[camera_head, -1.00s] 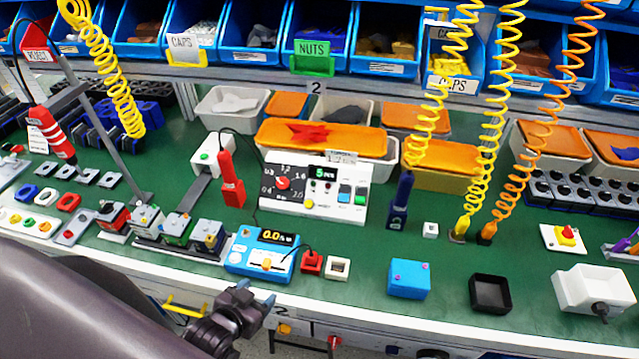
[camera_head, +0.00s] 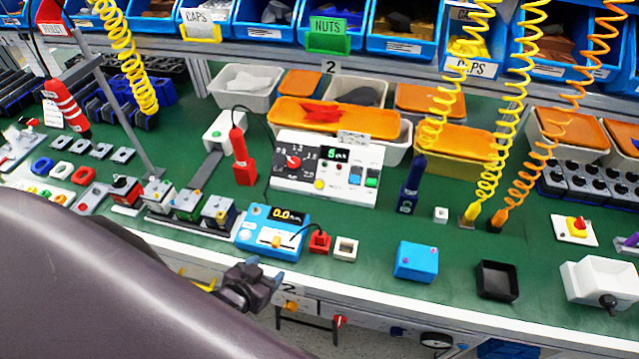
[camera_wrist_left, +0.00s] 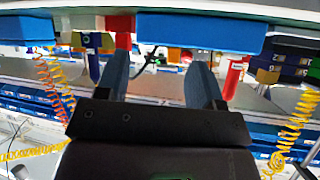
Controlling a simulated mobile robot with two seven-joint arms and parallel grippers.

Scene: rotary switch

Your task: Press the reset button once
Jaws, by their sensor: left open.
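A white control panel (camera_head: 327,168) stands mid-bench in the head view. It has a red rotary knob (camera_head: 293,162), a small green-digit display (camera_head: 336,154), and yellow, red, blue and green buttons. Its small labels are too blurred to tell which one is the reset button. A blue meter (camera_head: 272,231) with a yellow-digit display and a knob lies in front of it. My left gripper (camera_head: 268,273) is open and empty, just off the bench's front edge below the blue meter, well apart from the panel. Its spread fingers show in the left wrist view (camera_wrist_left: 158,65). My right gripper is not in view.
A red block (camera_head: 320,242) and a white square socket (camera_head: 346,248) sit right of the meter. A red handheld tool (camera_head: 241,158) stands left of the panel, a dark blue one (camera_head: 411,185) right. Coiled cords (camera_head: 514,90) hang there.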

